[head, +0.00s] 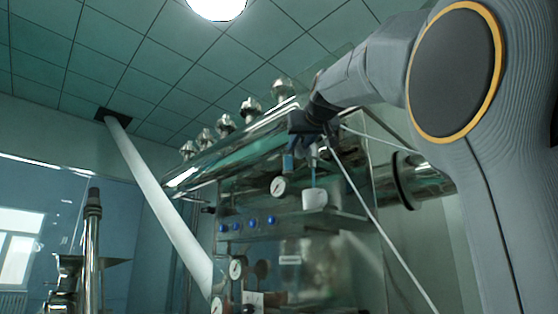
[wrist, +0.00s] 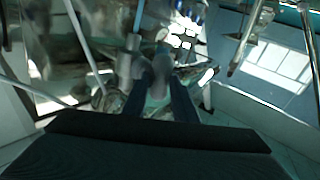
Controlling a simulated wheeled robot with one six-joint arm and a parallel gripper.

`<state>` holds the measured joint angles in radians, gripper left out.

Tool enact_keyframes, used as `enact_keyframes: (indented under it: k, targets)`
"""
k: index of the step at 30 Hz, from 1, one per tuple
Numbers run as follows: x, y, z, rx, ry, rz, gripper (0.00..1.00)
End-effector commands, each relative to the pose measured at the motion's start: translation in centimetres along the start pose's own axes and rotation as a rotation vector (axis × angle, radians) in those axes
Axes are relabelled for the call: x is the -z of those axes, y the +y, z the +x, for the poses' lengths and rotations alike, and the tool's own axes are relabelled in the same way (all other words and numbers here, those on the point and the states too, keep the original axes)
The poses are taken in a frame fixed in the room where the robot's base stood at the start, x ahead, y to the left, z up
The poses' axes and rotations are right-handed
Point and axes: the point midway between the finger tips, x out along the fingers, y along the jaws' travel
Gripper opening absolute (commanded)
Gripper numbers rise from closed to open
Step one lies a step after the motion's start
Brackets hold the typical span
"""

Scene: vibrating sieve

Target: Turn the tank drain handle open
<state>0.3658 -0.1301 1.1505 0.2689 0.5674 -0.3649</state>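I cannot make out for sure which part is the tank drain handle.
Several blue knobs (head: 248,222) line the panel. A thick white pipe (head: 160,200) slopes down at left. Thin white rods cross near my arm. A metal column (head: 92,230) stands far left.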

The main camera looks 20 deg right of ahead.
Motion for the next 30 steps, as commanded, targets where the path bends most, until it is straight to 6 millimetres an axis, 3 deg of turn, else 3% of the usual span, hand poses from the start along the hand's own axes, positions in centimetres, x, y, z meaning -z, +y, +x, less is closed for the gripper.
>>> enact_keyframes:
  k: [6,12,24,28,30]
  targets:
    - [0.2,0.0,3.4,0.001,-0.002,-0.001,0.25]
    - [0.2,0.1,5.4,-0.001,-0.001,-0.001,0.25]
    - [0.0,0.2,6.0,-0.004,0.001,-0.001,0.25]
    - [0.0,0.2,6.0,-0.004,0.0,-0.001,0.04]
    - [0.0,0.2,6.0,-0.004,0.0,-0.001,0.0]
